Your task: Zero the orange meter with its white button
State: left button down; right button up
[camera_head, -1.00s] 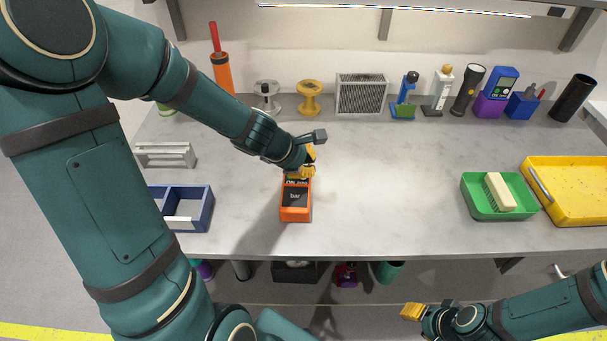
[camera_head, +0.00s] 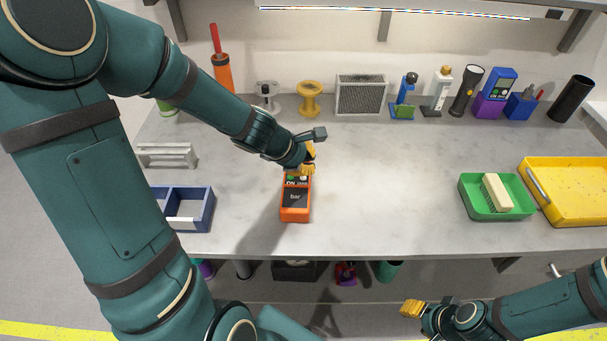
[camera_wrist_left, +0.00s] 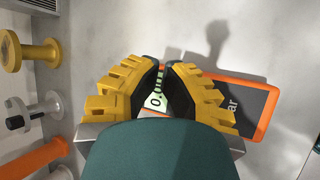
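A blue divided box (camera_head: 207,212) and a grey rack (camera_head: 165,150) are on the left. A green tray (camera_head: 470,207) with a pale block and a yellow tray (camera_head: 575,215) are on the right. Several tools line the back. The bench's middle is clear.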

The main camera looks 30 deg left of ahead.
notch_tip(320, 180, up, 6)
jog(key=p, duration=0.5)
jog(key=shift+f+p, duration=0.1)
jog(key=shift+p, duration=0.3)
